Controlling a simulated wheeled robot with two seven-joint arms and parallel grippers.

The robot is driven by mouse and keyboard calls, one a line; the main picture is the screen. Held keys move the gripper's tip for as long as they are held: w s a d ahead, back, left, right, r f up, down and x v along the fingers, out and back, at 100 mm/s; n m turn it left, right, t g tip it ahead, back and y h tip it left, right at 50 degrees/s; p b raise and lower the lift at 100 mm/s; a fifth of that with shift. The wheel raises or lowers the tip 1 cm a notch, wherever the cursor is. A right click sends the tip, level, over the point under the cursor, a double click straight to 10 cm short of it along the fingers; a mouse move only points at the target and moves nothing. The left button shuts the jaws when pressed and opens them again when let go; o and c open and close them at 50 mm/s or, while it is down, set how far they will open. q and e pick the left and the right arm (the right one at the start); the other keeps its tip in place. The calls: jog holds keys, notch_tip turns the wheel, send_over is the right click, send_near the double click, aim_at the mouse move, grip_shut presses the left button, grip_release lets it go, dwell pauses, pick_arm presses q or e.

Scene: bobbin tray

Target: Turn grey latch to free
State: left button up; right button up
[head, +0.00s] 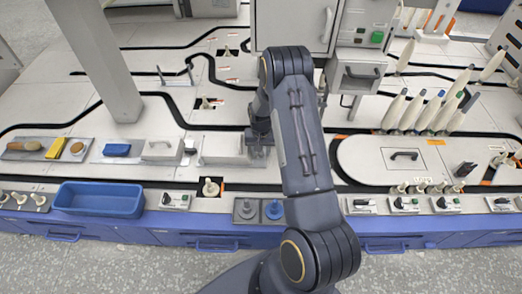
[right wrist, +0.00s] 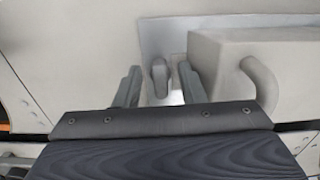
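The grey latch (right wrist: 159,76) shows in the right wrist view as a short rounded knob on a shiny metal plate (right wrist: 152,32). It stands beside a pale box (right wrist: 225,62) with a curved handle. My right gripper (right wrist: 159,84) is open, with one finger on each side of the latch and a gap visible on the left. Whether the right finger touches the latch or the box is hard to tell. In the head view my right gripper (head: 258,146) points down at the worktop, and my arm and gripper hide the latch there. My left gripper is not in view.
A pale block (head: 222,151) sits just left of my right gripper in the head view. Farther left are a lidded box (head: 160,149), a blue block (head: 116,150) and a blue tray (head: 98,200). A cabinet (head: 295,22) stands behind; several bobbins (head: 412,111) stand at right.

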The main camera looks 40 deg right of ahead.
notch_tip(320, 180, up, 7)
jog(key=p, duration=0.2)
jog(key=shift+p, duration=0.3)
jog(key=shift+r, duration=0.4)
